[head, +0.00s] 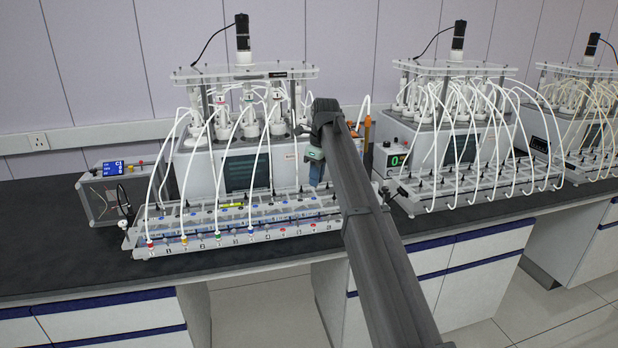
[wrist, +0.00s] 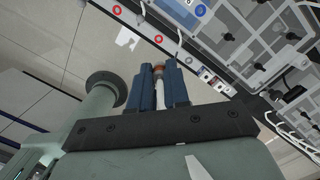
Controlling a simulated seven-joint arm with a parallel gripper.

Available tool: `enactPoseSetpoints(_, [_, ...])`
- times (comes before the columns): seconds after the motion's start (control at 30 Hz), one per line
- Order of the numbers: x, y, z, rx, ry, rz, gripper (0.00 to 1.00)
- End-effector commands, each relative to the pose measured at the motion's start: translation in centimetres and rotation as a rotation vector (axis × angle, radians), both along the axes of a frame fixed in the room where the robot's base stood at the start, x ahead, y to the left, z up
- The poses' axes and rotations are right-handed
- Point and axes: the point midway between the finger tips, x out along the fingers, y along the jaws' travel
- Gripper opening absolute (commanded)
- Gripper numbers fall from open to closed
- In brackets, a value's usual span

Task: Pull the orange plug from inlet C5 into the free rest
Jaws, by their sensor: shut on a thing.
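My gripper (head: 316,172) hangs in front of the right part of the nearest reactor, above the rack, partly hidden by my arm. In the wrist view its two blue fingers (wrist: 172,82) are closed on the orange plug (wrist: 158,68). Only the plug's orange tip and a white part below it show between the fingers. The plug is hidden in the head view. The tube rack (head: 225,232) stands on the bench with a numbered front row. Red rings and a blue ring (wrist: 200,10) on the rack show in the wrist view, apart from the plug. I cannot make out C5.
White tubes (head: 186,175) arch from the reactor to the rack, left of my gripper. Two more reactors (head: 458,130) stand at the right. The dark bench (head: 60,235) is clear at front left.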

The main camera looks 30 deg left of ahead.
Motion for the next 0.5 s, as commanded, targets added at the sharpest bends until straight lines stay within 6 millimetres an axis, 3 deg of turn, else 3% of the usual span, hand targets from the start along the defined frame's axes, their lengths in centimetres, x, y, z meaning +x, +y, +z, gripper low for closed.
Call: enactPoseSetpoints(0.5, [3.0, -3.0, 0.0, 0.000, 0.000, -0.001, 0.00])
